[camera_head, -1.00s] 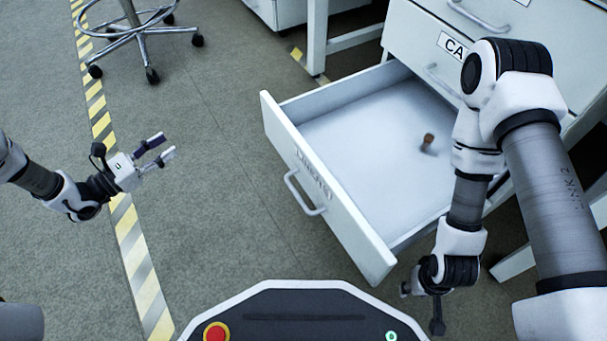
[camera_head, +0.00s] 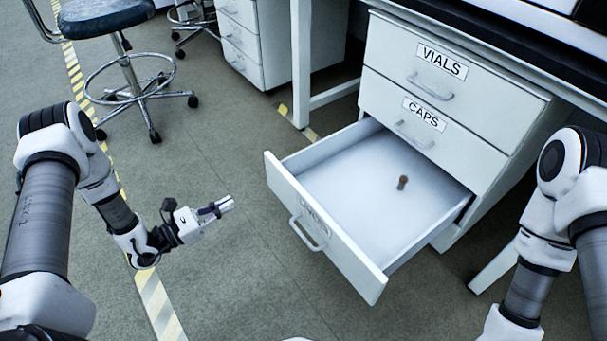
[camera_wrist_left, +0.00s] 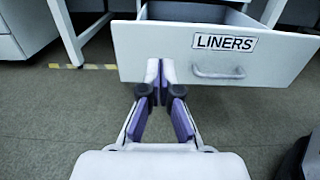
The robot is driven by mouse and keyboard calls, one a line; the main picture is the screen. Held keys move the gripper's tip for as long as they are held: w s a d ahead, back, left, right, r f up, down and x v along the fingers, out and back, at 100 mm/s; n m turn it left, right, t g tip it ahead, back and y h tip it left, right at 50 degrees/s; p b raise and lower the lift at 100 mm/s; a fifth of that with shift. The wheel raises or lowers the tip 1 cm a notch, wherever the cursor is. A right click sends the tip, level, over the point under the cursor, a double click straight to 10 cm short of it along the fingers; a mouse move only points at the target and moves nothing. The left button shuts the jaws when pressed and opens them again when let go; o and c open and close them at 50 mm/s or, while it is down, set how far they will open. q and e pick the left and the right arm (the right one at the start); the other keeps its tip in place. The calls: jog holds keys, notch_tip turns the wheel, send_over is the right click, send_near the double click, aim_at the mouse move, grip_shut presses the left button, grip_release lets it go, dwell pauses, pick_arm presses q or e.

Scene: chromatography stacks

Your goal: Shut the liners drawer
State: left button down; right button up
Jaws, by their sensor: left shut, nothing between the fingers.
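The liners drawer (camera_head: 322,232) is pulled out at the bottom of the white cabinet, with a small brown object (camera_head: 402,183) lying inside. Its front carries a bar handle (camera_head: 308,236). In the left wrist view the drawer front (camera_wrist_left: 150,55) shows a LINERS label (camera_wrist_left: 224,42) and the handle (camera_wrist_left: 218,73). My left gripper (camera_head: 226,205) is shut and empty, left of the drawer front and apart from it in the head view. In the wrist view its fingertips (camera_wrist_left: 160,68) overlap the lower left of the drawer front. My right gripper is out of view.
The VIALS drawer (camera_head: 480,90) and CAPS drawer (camera_head: 455,140) above are shut. A stool (camera_head: 130,75) stands at the back left. A white table leg (camera_head: 301,60) stands behind the drawer. Floor is clear between my left gripper and the drawer.

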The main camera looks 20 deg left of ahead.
aim_at(283, 176)
pick_arm(q)
jog(key=b+x, duration=0.3)
jog(key=x, duration=0.3)
jog(key=b+x, duration=0.3)
jog(key=x, duration=0.4)
jog(key=shift+d+f, duration=0.25)
jog(key=shift+d, duration=0.15)
jog(key=shift+w+d+r, duration=0.1)
jog(key=shift+w+d, duration=0.05)
jog(key=shift+w, duration=0.1)
jog(key=shift+r, duration=0.1)
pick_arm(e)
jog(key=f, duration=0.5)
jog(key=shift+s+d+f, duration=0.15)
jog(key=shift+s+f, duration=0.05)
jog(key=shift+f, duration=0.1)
pick_arm(q)
jog(key=shift+w+d, duration=0.15)
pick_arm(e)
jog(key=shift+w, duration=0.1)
